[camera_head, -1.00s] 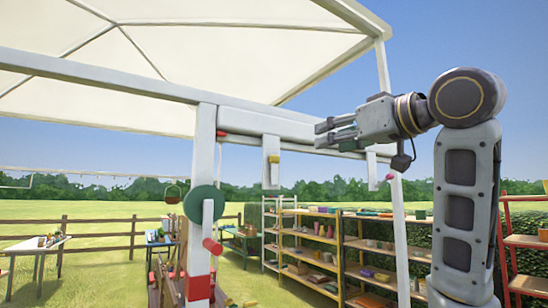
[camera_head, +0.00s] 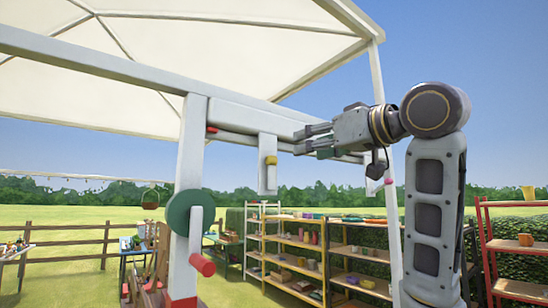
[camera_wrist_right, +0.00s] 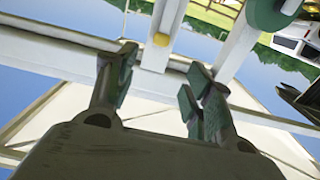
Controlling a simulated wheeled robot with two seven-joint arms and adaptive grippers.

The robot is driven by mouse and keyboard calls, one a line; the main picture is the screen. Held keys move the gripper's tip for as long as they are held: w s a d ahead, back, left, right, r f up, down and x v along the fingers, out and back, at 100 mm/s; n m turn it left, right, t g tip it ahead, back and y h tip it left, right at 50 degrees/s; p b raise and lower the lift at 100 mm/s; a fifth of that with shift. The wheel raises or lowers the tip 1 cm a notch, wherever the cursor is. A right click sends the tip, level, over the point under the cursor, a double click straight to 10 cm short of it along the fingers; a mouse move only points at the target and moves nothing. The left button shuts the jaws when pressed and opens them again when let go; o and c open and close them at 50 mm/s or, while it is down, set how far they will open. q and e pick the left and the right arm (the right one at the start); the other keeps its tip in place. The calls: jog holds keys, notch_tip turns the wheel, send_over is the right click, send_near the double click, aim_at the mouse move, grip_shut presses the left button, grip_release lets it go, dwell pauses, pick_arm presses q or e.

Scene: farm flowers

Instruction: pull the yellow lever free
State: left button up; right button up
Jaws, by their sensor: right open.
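The yellow lever (camera_head: 270,160) is a small yellow piece on a white hanging plate (camera_head: 267,180) under the white beam. In the right wrist view the yellow lever (camera_wrist_right: 161,39) shows as a rounded knob on the white plate, beyond the fingertips. My right gripper (camera_head: 299,141) is just right of the lever and slightly above it in the head view, its fingers pointing left. In the right wrist view my right gripper (camera_wrist_right: 160,68) has its fingers apart with nothing between them. My left gripper is not in view.
A white post (camera_head: 188,150) left of the lever carries a green wheel (camera_head: 191,212) with a red-handled crank (camera_head: 202,264). A small red peg (camera_head: 212,130) is near the beam. Shelves of pots (camera_head: 300,240) stand behind. A white canopy (camera_head: 200,60) is overhead.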

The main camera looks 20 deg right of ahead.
aim_at(274, 156)
jog(key=p+x, duration=0.4)
jog(key=x, duration=0.8)
jog(key=shift+w+a, duration=0.1)
jog(key=shift+w, duration=0.15)
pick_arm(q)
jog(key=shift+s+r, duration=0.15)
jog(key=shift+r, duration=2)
pick_arm(e)
jog(key=shift+w+a, duration=0.2)
jog(key=shift+w, duration=0.4)
grip_shut()
